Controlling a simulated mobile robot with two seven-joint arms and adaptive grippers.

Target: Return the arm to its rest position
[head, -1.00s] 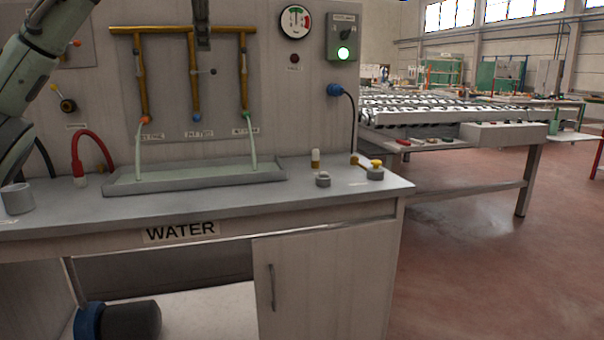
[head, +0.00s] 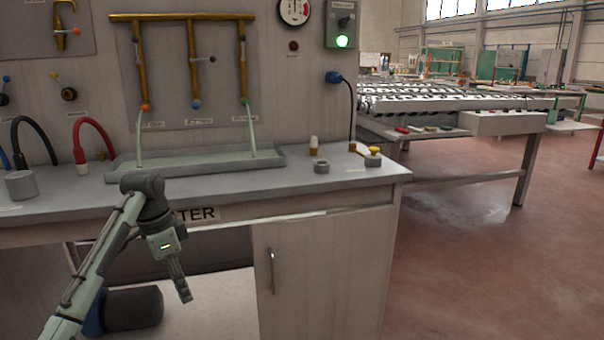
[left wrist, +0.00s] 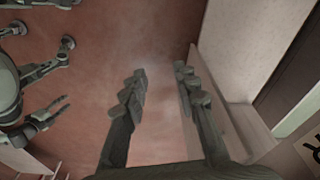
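My left gripper (head: 180,285) hangs in front of the water bench in the head view, pointing down, below the worktop edge. In the left wrist view its two fingers (left wrist: 160,85) are spread apart with only floor and the bench side behind them, so it is open and empty. My left arm comes up from the lower left and bends at the wrist in front of the WATER label (head: 205,214). My right gripper (left wrist: 55,106) shows small at the left of the left wrist view, its fingers apart, with nothing visible between them. It is not in the head view.
Brass pipes (head: 190,60) and a green-lit switch box (head: 341,30) are on the panel. Open floor (head: 470,260) lies to the right.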

